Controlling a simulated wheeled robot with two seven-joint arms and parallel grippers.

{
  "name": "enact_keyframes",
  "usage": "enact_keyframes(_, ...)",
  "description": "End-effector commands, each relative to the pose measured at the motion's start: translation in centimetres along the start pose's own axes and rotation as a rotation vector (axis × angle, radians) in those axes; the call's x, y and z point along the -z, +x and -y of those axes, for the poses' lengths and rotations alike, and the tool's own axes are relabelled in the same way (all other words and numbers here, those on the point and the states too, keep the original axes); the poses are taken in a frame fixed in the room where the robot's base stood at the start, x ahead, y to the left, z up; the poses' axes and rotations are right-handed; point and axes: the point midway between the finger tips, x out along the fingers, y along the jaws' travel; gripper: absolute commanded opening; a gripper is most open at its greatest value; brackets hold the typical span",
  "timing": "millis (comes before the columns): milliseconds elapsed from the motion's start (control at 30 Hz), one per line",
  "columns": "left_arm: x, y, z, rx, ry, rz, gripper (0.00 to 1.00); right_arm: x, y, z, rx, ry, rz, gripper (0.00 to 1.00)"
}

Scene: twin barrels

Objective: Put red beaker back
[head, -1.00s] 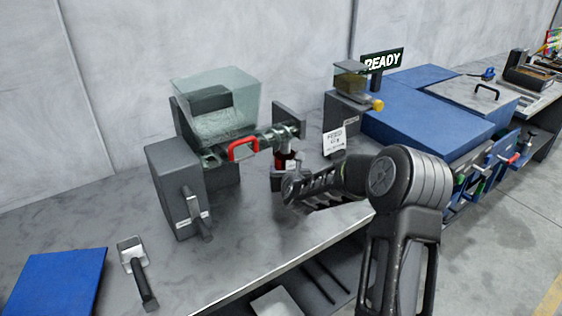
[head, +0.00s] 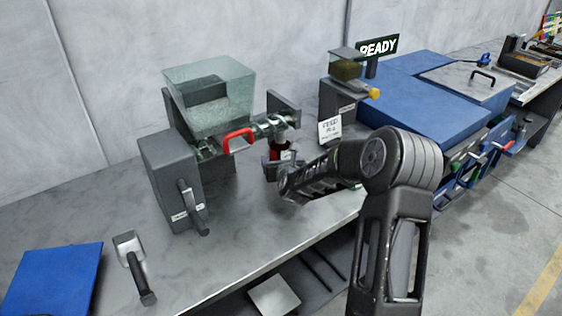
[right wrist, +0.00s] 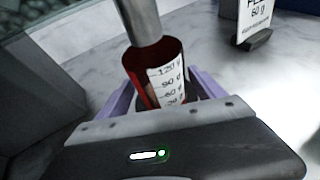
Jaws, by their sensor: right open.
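The red beaker (head: 280,148) stands under the outlet tube of the machine with the clear hopper (head: 208,100). In the right wrist view the beaker (right wrist: 150,72) shows a white scale label, and a grey metal tube (right wrist: 142,20) comes down over its mouth. My right gripper (head: 277,168) is at the beaker, low on its near side. In the right wrist view its pale purple fingers (right wrist: 160,84) are open, one on each side of the beaker. Contact cannot be made out. The beaker's base is hidden behind the gripper body. My left gripper is not in view.
A white feed card (head: 330,130) stands right of the beaker; it also shows in the right wrist view (right wrist: 256,18). A grey box with a lever (head: 172,180), a scraper-like tool (head: 135,268) and a blue panel (head: 52,280) are at left. The front benchtop is clear.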

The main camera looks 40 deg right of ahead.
Motion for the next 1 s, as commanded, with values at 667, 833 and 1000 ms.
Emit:
enact_keyframes(667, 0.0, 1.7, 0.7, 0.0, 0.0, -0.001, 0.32, -0.1, -10.0, 0.0, 0.0, -0.002, 0.003, 0.78)
enact_keyframes(833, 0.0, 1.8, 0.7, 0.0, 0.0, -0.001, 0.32, -0.1, -11.7, 0.0, 0.001, -0.001, 0.001, 0.78)
enact_keyframes(1000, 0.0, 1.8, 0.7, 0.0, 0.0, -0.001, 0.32, 0.0, -12.1, 0.0, 0.0, 0.0, 0.0, 0.78)
